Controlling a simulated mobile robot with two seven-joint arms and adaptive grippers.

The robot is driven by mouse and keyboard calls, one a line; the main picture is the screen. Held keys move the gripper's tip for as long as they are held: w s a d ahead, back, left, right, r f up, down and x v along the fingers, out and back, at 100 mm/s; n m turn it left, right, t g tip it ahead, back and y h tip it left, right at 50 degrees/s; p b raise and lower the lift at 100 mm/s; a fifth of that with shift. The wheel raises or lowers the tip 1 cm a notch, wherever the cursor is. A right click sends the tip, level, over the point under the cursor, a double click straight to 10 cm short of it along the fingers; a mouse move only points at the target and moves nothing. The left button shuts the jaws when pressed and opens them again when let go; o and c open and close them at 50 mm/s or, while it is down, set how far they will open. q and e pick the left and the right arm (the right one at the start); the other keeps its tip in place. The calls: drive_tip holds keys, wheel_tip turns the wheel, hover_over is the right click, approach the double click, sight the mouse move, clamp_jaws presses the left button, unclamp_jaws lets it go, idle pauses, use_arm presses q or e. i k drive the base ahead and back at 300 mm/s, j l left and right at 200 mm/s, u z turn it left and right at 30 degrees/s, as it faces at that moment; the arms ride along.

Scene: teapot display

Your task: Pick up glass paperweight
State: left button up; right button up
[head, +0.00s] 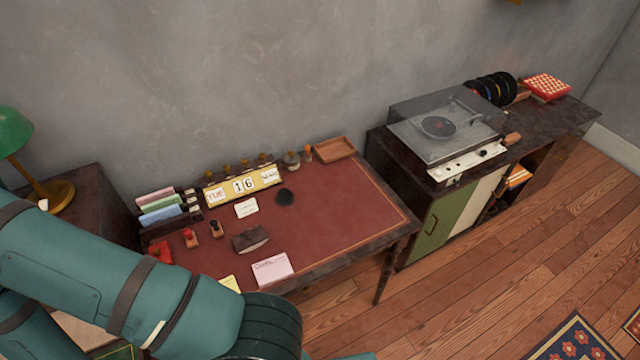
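I cannot single out the glass paperweight with certainty in the head view. A small greyish, jar-like item (291,160) stands at the desk's back edge. My teal left arm crosses the lower left of the view and hides the desk's near left corner. Neither of my grippers shows in the view.
A day-and-date calendar (243,185), a paper sorter (160,208), a brown blotter-like block (250,239), a pink note (272,268) and a wooden tray (334,149) are on the desk. A record player (440,135) stands on a cabinet to the right. The desk's right part is clear.

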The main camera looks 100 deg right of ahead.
sight(285, 197)
drive_tip(key=k+j+z, duration=0.1)
drive_tip(key=z, duration=2.8)
